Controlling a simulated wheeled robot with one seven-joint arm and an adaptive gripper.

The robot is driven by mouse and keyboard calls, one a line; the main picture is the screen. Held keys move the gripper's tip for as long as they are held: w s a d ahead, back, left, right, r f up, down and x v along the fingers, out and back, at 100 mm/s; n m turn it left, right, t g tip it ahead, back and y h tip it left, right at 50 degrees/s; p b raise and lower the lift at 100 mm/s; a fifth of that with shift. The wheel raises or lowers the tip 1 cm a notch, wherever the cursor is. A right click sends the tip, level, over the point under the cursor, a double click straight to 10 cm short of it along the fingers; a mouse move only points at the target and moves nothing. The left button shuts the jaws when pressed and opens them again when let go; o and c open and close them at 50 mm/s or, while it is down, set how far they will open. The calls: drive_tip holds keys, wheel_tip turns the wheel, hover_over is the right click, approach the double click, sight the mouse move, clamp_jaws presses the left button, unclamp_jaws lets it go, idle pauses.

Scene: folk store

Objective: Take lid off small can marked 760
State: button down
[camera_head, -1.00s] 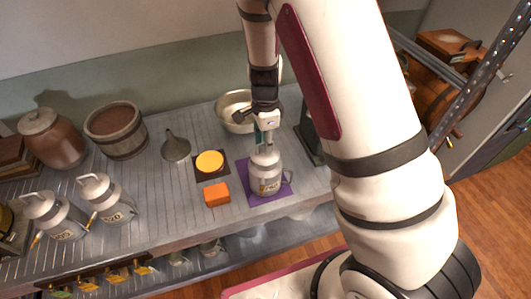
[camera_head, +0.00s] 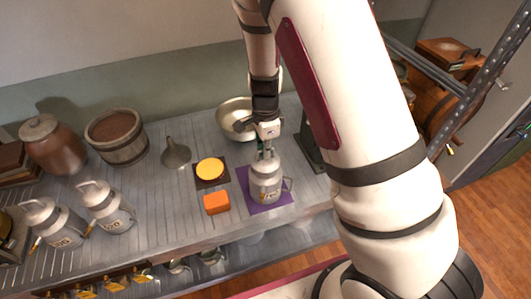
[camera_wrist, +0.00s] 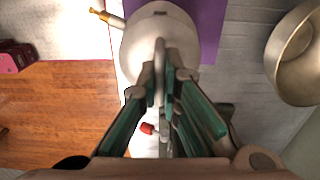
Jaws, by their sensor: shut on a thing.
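A small grey metal can (camera_head: 266,188) stands upright on a purple mat (camera_head: 250,207) near the front of the counter. My gripper (camera_head: 266,155) is directly above the can, pointing down. In the wrist view my gripper (camera_wrist: 163,92) is shut on the upright handle (camera_wrist: 160,62) of the pale round lid (camera_wrist: 140,45). The lid appears to sit on the can; any gap beneath it is hidden from above.
A yellow disc on a dark mat (camera_head: 210,169) and an orange block (camera_head: 217,203) lie left of the can. A metal bowl (camera_head: 236,117) stands behind. A funnel (camera_head: 175,152) and two larger cans (camera_head: 105,207) (camera_head: 52,224) stand further left.

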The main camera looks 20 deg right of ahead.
drive_tip(key=shift+r, duration=0.4)
wheel_tip(320, 180, up, 2)
drive_tip(key=shift+w+r, duration=0.1)
drive_tip(key=s+d+r, duration=0.1)
drive_tip(key=s+r, duration=0.1)
drive_tip(key=s, duration=1.4)
drive_tip(key=w+n, duration=1.8)
drive_tip(key=w, duration=0.4)
drive_tip(key=shift+f, duration=0.15)
drive_tip(key=shift+s, duration=0.1)
drive_tip(key=s+m, duration=0.4)
drive_tip(key=s, duration=0.1)
drive_tip(key=s+m, duration=0.4)
drive_tip(key=s, duration=0.1)
drive_tip(key=shift+s+m, duration=0.2)
drive_tip(key=shift+m, duration=0.1)
drive_tip(key=s+m, duration=0.9)
drive_tip(key=s, duration=0.2)
drive_tip(key=shift+s+d, duration=0.2)
drive_tip(key=shift+s, duration=0.1)
